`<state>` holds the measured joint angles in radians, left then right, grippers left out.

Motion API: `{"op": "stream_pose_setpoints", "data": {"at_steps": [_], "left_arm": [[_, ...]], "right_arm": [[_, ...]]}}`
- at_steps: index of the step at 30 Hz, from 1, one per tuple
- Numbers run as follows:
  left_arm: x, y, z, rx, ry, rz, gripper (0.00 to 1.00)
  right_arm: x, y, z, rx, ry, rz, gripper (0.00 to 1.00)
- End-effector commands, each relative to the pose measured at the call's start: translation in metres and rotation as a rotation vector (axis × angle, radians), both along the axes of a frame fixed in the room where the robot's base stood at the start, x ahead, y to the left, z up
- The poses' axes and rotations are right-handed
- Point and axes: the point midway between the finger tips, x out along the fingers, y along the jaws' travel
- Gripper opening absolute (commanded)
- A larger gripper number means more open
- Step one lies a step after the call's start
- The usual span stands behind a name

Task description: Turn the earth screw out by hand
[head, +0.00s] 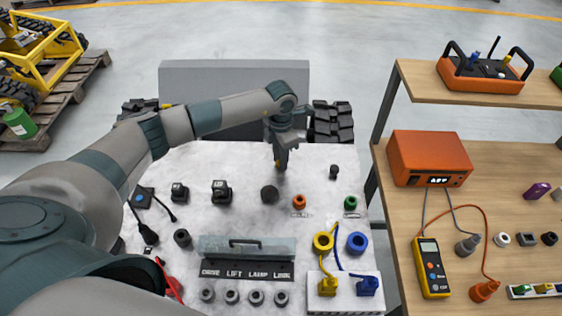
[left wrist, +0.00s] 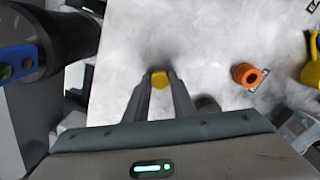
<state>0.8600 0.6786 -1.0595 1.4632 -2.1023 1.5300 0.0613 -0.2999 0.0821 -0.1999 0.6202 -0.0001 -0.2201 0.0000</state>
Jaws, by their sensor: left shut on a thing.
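My left gripper (head: 279,163) reaches down over the far middle part of the white panel. In the left wrist view its two fingers (left wrist: 160,88) are shut on a small yellow screw head (left wrist: 159,79), which I take to be the earth screw. The yellow also shows at the fingertips in the head view. The screw's shank is hidden, so I cannot tell whether it still sits in the panel. My right gripper is in neither view.
A black round knob (head: 269,194), an orange ring-shaped part (head: 299,202), a green one (head: 350,203) and a small black post (head: 333,171) stand around the gripper on the panel (head: 315,225). A wooden bench (head: 510,200) with an orange meter box (head: 430,157) is at the right.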

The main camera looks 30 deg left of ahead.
Motion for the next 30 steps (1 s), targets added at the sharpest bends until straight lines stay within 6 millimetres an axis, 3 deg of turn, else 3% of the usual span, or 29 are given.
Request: {"op": "stream_pose_setpoints", "data": {"at_steps": [5, 24, 30], "left_arm": [[0.000, 0.000, 0.001, 0.000, 0.000, 0.088, 0.07], [0.000, 0.000, 0.002, 0.001, 0.001, 0.777, 0.07], [0.000, 0.000, 0.000, 0.000, 0.000, 0.850, 0.07]], "right_arm": [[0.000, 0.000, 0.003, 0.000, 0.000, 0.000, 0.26], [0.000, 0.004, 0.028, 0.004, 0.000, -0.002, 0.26], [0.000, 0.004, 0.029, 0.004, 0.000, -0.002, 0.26]]}}
